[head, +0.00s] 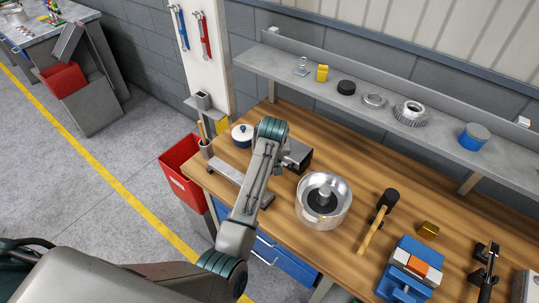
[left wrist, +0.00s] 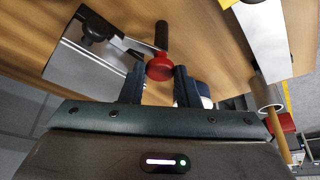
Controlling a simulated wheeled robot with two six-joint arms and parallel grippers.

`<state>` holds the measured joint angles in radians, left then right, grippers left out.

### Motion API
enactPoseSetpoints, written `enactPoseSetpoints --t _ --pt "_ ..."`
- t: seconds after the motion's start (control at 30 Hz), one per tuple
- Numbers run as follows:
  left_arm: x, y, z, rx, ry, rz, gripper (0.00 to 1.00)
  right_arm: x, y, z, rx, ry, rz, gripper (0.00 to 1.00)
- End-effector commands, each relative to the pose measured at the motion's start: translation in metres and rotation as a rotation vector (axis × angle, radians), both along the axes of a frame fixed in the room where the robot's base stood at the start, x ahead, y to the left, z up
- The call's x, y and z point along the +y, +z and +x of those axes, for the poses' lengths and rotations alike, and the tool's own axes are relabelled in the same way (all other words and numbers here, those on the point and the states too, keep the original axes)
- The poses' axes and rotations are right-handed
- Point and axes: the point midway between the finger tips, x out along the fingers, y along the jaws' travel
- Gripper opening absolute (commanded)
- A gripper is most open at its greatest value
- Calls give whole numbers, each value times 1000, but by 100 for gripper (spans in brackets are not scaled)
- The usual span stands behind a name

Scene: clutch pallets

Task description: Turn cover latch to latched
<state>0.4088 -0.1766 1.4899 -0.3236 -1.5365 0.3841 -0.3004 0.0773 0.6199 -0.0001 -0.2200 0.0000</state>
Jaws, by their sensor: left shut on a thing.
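In the left wrist view, a red round piece with a black handle (left wrist: 162,36) looks to be the cover latch. It sits beside a grey metal box (left wrist: 72,62) with a black knob. My left gripper (left wrist: 159,70) has its two dark fingers on either side of the red piece and is shut on it. In the head view, the dark box (head: 299,156) shows partly behind my left arm. My arm hides the latch and fingertips there, so I cannot tell the latch's position. My right gripper is out of view.
On the wooden bench, a metal bowl-like housing (head: 324,214), a mallet (head: 374,228) and a blue fixture (head: 407,270) stand to the right. A white lidded pot (head: 242,135) is left of my arm. A shelf (head: 440,128) with small parts runs behind.

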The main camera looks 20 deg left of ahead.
Motion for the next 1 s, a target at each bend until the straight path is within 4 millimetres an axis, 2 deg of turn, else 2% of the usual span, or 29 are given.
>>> enactPoseSetpoints --t 0.3,0.77,0.8,0.83,1.0 --pt "0 3 2 -5 93 0 6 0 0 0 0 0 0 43" --pt "0 2 2 -5 105 1 6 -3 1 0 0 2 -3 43" --pt "0 2 2 -6 105 0 35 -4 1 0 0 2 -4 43" --pt "-1 2 2 -4 105 1 38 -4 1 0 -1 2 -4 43" --pt "-1 1 1 -2 105 0 38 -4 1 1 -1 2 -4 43"
